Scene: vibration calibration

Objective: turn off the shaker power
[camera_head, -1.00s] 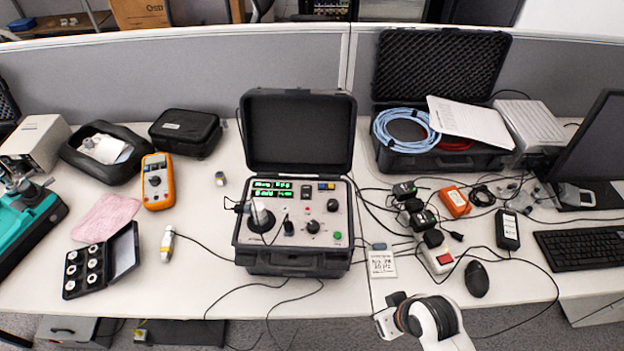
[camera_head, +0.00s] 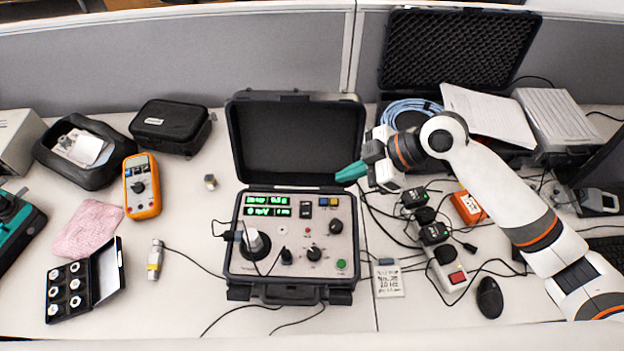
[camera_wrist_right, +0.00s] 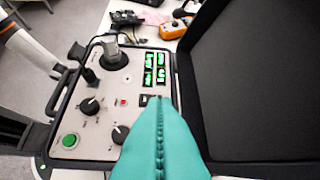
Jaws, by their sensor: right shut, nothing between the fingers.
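The shaker unit is an open black case (camera_head: 355,243) with a grey control panel, also in the right wrist view (camera_wrist_right: 105,72). Its green displays (camera_head: 268,205) are lit. A small black rocker switch (camera_head: 306,208) sits right of the displays; in the right wrist view this switch (camera_wrist_right: 149,100) is just beyond my fingertips. A green button (camera_head: 341,265) is at the panel's lower right. My right gripper (camera_head: 342,176) has teal fingers, pressed together and empty, above the case's right side near the lid. My left gripper is not in view.
A power strip with a red switch (camera_head: 457,277), black adapters and cables lies right of the case. An orange multimeter (camera_head: 142,186) and an open box of fittings (camera_head: 77,292) stand left.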

